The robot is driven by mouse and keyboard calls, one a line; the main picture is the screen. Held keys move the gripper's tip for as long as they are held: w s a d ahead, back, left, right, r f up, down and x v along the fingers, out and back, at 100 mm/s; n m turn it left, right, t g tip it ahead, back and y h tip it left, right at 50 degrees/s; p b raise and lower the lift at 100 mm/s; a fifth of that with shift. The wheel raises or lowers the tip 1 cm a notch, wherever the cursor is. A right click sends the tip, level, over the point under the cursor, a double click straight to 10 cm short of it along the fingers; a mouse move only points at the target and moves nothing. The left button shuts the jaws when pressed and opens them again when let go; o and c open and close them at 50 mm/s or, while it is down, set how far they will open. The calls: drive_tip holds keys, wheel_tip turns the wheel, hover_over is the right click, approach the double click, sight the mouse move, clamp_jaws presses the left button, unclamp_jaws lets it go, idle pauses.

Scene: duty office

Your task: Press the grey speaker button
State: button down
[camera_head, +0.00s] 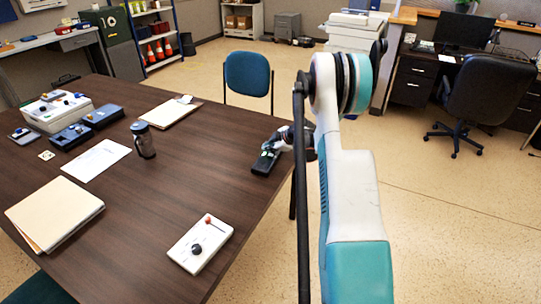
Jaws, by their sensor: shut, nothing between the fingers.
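My arm comes in from the right and partly blocks the view there.
A blue chair (247,75) stands behind.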

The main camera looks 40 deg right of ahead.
sight(270, 156)
wheel_tip(270, 156, up, 6)
drive_tip(key=p, duration=0.2)
idle(0.5)
idle(1.3)
